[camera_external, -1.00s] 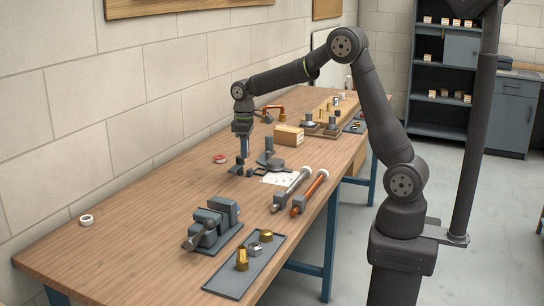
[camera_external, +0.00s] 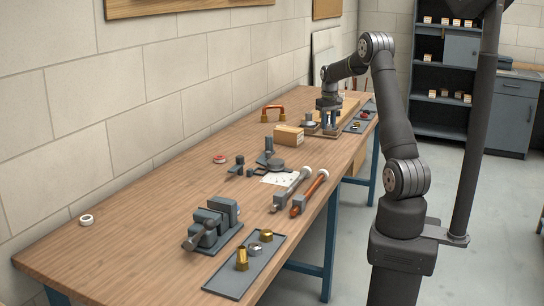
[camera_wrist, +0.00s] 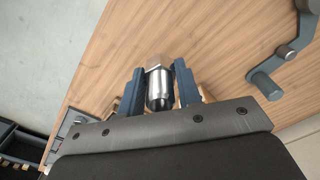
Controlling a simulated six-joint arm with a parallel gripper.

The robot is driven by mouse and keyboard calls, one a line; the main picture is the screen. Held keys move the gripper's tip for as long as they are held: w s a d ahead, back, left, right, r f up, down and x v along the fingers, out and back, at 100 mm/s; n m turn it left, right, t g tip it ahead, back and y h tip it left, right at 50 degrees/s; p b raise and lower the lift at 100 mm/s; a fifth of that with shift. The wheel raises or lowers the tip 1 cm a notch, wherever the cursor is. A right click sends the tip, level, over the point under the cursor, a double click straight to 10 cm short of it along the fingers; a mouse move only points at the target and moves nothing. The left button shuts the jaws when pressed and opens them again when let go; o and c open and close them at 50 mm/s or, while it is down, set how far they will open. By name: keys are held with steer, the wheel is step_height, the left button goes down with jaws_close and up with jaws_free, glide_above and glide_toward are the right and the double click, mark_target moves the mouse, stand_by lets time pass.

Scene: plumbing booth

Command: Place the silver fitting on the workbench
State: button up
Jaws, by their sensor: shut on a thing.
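The silver fitting (camera_wrist: 160,88) is a shiny cylinder between the two dark blue-grey jaws of my gripper (camera_wrist: 160,86) in the wrist view. My gripper is shut on it. In the external view my gripper (camera_external: 328,122) is low over the far end of the wooden workbench (camera_external: 150,210), by the small wooden bases there.
A vise (camera_external: 212,222) and a tray of fittings (camera_external: 232,280) are at the near end. The near left bench is mostly clear.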

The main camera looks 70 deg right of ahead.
steer(key=s+d+m, duration=0.2)
steer(key=s+d, duration=0.4)
steer(key=s, duration=0.1)
glide_above(320, 150)
steer(key=f, duration=0.7)
steer(key=shift+s+a, duration=0.1)
steer(key=shift+a, duration=0.1)
steer(key=shift+a+f, duration=0.1)
steer(key=shift+f, duration=1.95)
steer(key=shift+f, duration=0.15)
steer(key=o, duration=1)
steer(key=shift+o, duration=0.2)
